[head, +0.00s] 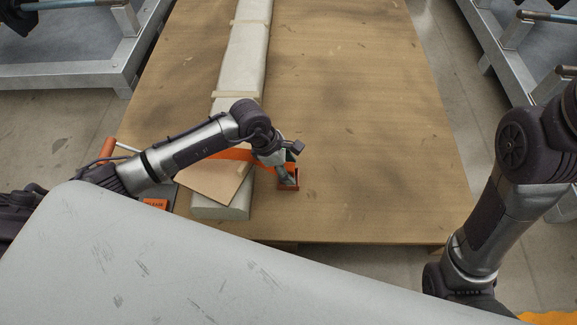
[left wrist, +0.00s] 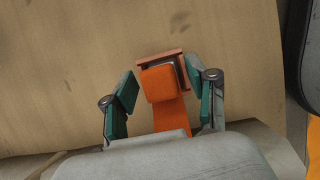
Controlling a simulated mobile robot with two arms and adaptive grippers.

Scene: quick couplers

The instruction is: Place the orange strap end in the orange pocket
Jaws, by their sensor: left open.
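The orange strap (head: 238,154) runs across the pale beam toward the orange pocket (head: 289,184), a small open box on the wooden table right of the beam. In the left wrist view the strap end (left wrist: 160,84) lies over the pocket, whose red-brown rim (left wrist: 160,57) shows behind it; I cannot tell how deep the end sits. My left gripper (head: 288,172) is at the pocket. Its green-padded fingers (left wrist: 165,97) stand open on either side of the strap end, with gaps between. My right arm shows at the right, but its gripper is out of view.
The long pale beam (head: 245,50) lies lengthwise on the wooden table (head: 350,90). A brown board (head: 215,184) rests across its near end, left of the pocket. The table right of the pocket is clear. Metal frames (head: 70,75) stand beyond the table's sides.

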